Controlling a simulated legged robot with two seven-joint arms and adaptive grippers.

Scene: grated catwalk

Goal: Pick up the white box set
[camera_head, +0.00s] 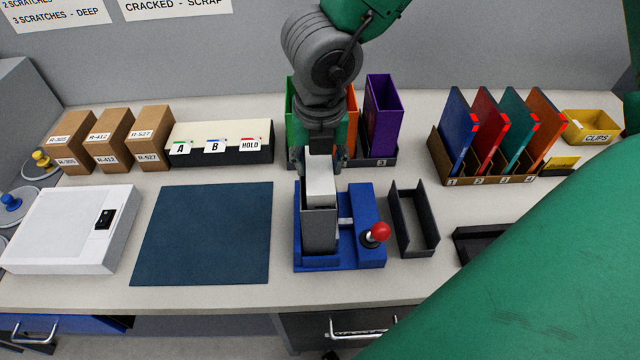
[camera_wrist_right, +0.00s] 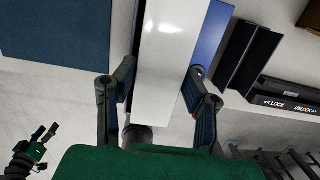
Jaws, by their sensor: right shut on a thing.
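The white box (camera_head: 321,182) is upright at the blue fixture (camera_head: 368,215) in the head view. A grey upright part (camera_head: 319,231) stands directly below and in front of it; I cannot tell whether this is a sleeve or the box's shaded side. My right gripper (camera_head: 322,162) comes down from above and is shut on the white box. In the right wrist view, the box (camera_wrist_right: 172,55) lies between the two fingers of my right gripper (camera_wrist_right: 160,92). My left gripper (camera_wrist_right: 36,148) shows small at the lower left there; its opening is unclear.
A red-knobbed lever (camera_head: 376,234) stands on the fixture's right. A dark open tray (camera_head: 414,222) is beside it. A bare blue mat (camera_head: 207,235) lies to the left. Behind are purple (camera_head: 383,115) and other coloured holders and a cream A/B/HOLD box (camera_head: 222,133).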

